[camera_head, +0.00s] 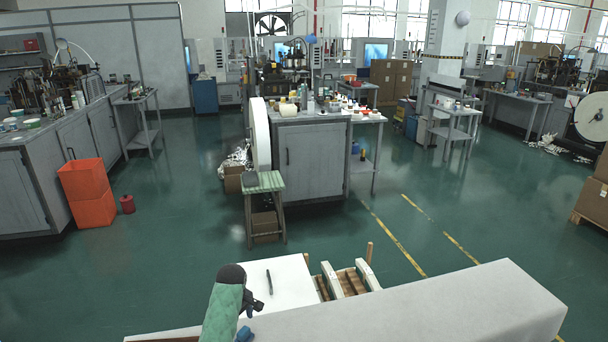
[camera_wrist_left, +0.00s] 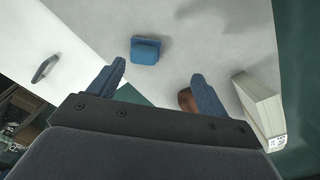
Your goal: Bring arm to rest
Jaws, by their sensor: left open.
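My left gripper (camera_head: 252,305) is at the bottom of the head view, above the near light table (camera_head: 430,305). In the left wrist view its two blue fingers (camera_wrist_left: 160,85) stand apart with nothing held between them. A small blue block (camera_wrist_left: 146,50) lies on the light surface beyond the fingertips; it seems to be the blue piece (camera_head: 244,333) beside my arm in the head view. A brown item (camera_wrist_left: 187,100) is partly hidden behind the right finger. My right gripper is not in view.
A dark slim tool (camera_head: 269,282) lies on a white board (camera_head: 295,280). Wooden racks with white curved tops (camera_head: 350,280) stand right of it. A white box (camera_wrist_left: 258,105) is at the right of the wrist view. Green floor (camera_head: 330,225) lies open beyond.

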